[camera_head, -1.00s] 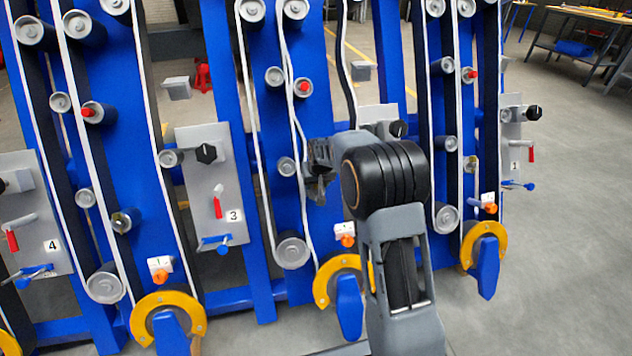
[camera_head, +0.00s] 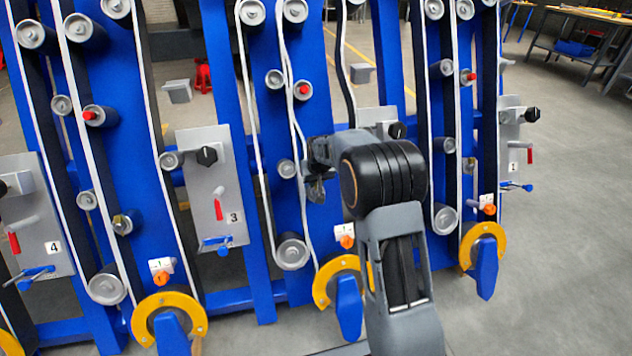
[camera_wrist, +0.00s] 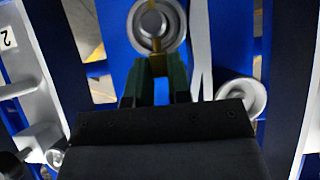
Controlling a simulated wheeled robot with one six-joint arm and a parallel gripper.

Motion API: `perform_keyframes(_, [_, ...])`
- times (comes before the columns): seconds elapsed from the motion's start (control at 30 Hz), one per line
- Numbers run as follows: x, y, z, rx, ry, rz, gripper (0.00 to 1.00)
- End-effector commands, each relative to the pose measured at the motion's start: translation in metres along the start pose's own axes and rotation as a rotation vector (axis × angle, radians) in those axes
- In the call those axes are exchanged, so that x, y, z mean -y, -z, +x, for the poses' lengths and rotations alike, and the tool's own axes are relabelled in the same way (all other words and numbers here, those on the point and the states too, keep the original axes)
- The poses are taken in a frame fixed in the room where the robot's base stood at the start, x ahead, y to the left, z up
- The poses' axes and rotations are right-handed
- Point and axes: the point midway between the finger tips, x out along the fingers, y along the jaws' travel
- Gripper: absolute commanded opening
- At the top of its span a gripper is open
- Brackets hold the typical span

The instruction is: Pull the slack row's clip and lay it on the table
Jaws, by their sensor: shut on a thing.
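The slack row is the middle one, labelled 2 in the wrist view; its white belt (camera_head: 297,140) hangs in loose waves. My gripper (camera_wrist: 158,72) has its dark green fingers closed on the brass-yellow clip (camera_wrist: 157,42). The clip still lies across the face of a round grey roller (camera_wrist: 173,24) on the blue panel. In the head view my gripper (camera_head: 316,187) is at this row, right of the slack belt, and my wrist hides most of the clip there.
A small grey roller (camera_wrist: 241,97) stands close to the right of my gripper. A plate marked 3 (camera_head: 212,190) with a black knob and red lever is to the left. A work table (camera_head: 590,22) stands far back right, with open floor (camera_head: 565,200) before it.

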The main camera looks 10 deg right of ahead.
Motion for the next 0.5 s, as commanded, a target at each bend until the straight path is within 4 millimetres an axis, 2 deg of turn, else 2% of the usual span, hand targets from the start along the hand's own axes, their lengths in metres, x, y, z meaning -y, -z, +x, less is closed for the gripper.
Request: perform_keyframes(0.5, [0.0, 0.023, -0.019, -0.001, 0.0, 0.0, 0.0])
